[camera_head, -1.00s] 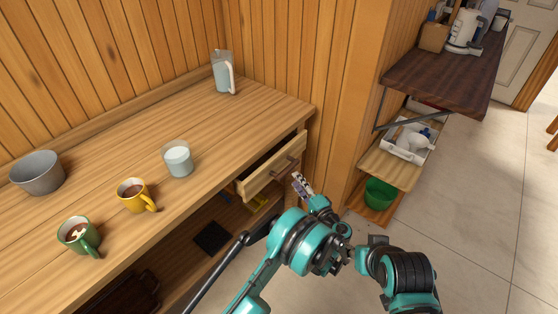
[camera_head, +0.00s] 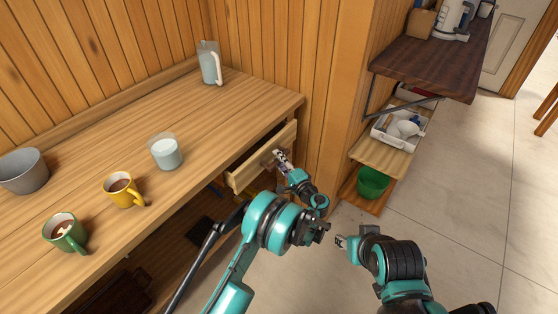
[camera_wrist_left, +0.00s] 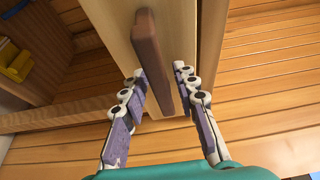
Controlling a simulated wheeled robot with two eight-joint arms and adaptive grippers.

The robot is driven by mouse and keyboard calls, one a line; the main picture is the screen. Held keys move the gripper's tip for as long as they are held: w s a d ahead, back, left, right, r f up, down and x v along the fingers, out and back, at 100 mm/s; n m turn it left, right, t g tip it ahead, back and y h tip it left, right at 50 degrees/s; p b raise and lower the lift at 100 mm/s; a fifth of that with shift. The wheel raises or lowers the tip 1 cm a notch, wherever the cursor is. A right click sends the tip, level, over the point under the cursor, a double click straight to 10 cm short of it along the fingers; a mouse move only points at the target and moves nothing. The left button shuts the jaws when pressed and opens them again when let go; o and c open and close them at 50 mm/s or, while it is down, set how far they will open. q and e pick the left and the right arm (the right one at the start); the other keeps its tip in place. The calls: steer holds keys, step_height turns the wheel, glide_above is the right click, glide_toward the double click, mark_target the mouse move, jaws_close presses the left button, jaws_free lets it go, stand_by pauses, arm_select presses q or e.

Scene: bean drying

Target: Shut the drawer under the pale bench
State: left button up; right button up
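The pale bench (camera_head: 130,130) has a wooden drawer (camera_head: 246,175) under its top at the right end, and the drawer stands partly open. Its dark brown handle is partly hidden by my left gripper (camera_head: 282,158) in the head view. In the left wrist view the handle (camera_wrist_left: 156,62) runs up the drawer front (camera_wrist_left: 119,22). My left gripper's fingers (camera_wrist_left: 160,80) stand apart on either side of the handle's near end, with gaps showing, so it is open. My right gripper (camera_head: 341,242) hangs over the floor, away from the drawer; its fingers are too small to read.
On the bench stand a glass of milk (camera_head: 166,152), a yellow mug (camera_head: 122,190), a green mug (camera_head: 64,232), a grey bowl (camera_head: 22,172) and a jug (camera_head: 209,63). A wooden post and shelves with a green bowl (camera_head: 372,183) stand right of the drawer.

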mark_target(270, 154)
arm_select(q)
jaws_close()
steer(key=shift+w+a, duration=0.65)
steer(key=shift+a, duration=0.25)
steer(key=shift+w+a, duration=0.65)
steer(key=shift+a, duration=0.2)
steer(key=shift+o, duration=2.1)
jaws_free()
steer(key=v, duration=1.2)
steer(key=shift+a, duration=0.15)
